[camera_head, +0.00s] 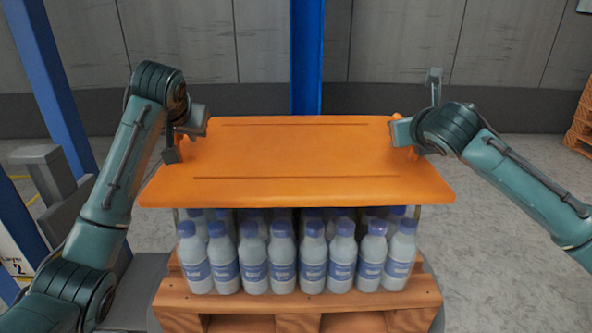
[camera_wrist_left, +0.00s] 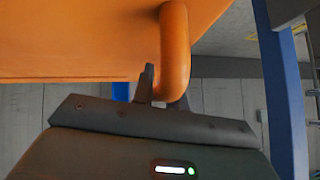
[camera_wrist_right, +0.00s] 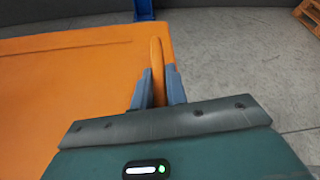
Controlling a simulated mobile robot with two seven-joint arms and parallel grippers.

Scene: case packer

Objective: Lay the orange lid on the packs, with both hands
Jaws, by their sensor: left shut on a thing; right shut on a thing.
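The orange lid (camera_head: 290,160) is a wide flat panel, roughly level, over the packs of blue-capped bottles (camera_head: 282,262). The front caps show below its front edge; whether it touches any bottles I cannot tell. My left gripper (camera_head: 204,124) is shut on the lid's left handle, an orange bar that shows in the left wrist view (camera_wrist_left: 175,50). My right gripper (camera_head: 408,136) is shut on the right handle, which shows between two fingers in the right wrist view (camera_wrist_right: 157,75). The lid hides most of the rear bottles.
The bottles stand on a wooden pallet (camera_head: 300,300). A blue post (camera_head: 307,60) stands behind the lid, and a blue frame (camera_head: 50,80) is at the left. More wooden pallets (camera_head: 581,125) are at the far right. Floor right of the load is clear.

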